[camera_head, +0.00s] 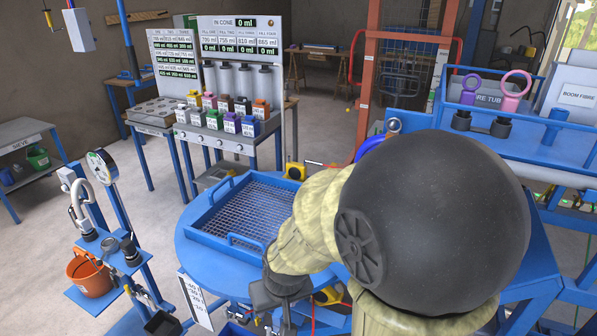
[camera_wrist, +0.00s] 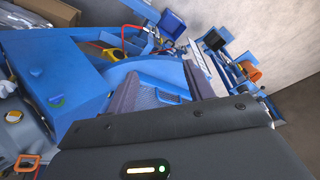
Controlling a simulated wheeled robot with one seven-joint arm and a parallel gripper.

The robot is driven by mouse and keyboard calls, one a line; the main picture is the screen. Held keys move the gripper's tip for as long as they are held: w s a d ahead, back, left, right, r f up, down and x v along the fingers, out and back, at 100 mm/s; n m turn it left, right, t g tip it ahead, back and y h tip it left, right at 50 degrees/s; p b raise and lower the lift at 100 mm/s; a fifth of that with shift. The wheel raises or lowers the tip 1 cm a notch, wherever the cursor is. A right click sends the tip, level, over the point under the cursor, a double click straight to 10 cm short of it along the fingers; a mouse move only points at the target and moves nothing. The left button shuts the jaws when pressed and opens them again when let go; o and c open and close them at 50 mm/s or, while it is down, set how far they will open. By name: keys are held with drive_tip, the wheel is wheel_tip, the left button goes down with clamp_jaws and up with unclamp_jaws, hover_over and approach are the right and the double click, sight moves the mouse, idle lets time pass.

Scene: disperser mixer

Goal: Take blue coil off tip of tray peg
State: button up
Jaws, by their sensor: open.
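I cannot make out the blue coil for certain. A blue curved edge (camera_head: 371,147) shows just behind my large dark arm joint in the head view, mostly hidden, and may be part of it. No bare peg tip is clear. My gripper (camera_head: 282,297) points down over the front of the round blue table, left of and well apart from the rack. It is open; its dark housing fills the lower wrist view (camera_wrist: 170,135).
A mesh-bottomed blue basket (camera_head: 240,212) sits on the round blue table (camera_head: 186,262). A dispenser stand with coloured containers (camera_head: 222,120) is behind it.

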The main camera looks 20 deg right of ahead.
drive_tip(key=w+d+r+m+t+h+p, duration=0.15)
drive_tip(key=w+r+m+t, duration=0.35)
drive_tip(key=w, duration=0.5)
drive_tip(key=w+d+r+m+t+h+p, duration=0.1)
drive_tip(key=w+r+m+t+h, duration=0.15)
drive_tip(key=w+r, duration=0.6)
drive_tip(key=w+d+r+m+h+p, duration=0.2)
drive_tip(key=d+r+m+h, duration=0.3)
drive_tip(key=d+m+h, duration=0.3)
drive_tip(key=s+r+m+g+h, duration=0.3)
drive_tip(key=s+m+g+h, duration=0.3)
drive_tip(key=s+g, duration=0.2)
drive_tip(key=shift+d+g+p, duration=0.15)
drive_tip(key=shift+g+p, duration=0.25)
drive_tip(key=shift+g, duration=0.55)
drive_tip(key=shift+d+r+m, duration=0.1)
drive_tip(key=shift+m, duration=0.15)
